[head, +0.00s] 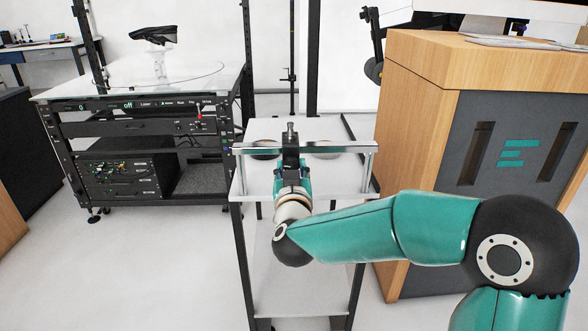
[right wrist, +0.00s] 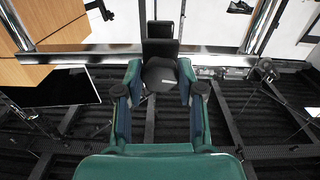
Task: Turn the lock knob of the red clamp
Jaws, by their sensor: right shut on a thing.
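A black clamp (head: 290,143) sits on a shiny metal rail (head: 340,150) above a small white stand (head: 320,188); I see no red on it. In the right wrist view the clamp (right wrist: 160,47) is ahead of my right gripper (right wrist: 159,82). The gripper's two fingers are on either side of a dark rounded knob (right wrist: 159,70) below the clamp, and are shut on it. In the head view my right gripper (head: 291,174) reaches the near side of the clamp and hides the knob. My left gripper is in neither view.
A wooden-topped cabinet (head: 470,47) stands close to the right of the stand. Two round discs, left (head: 263,147) and right (head: 325,148), lie behind the rail.

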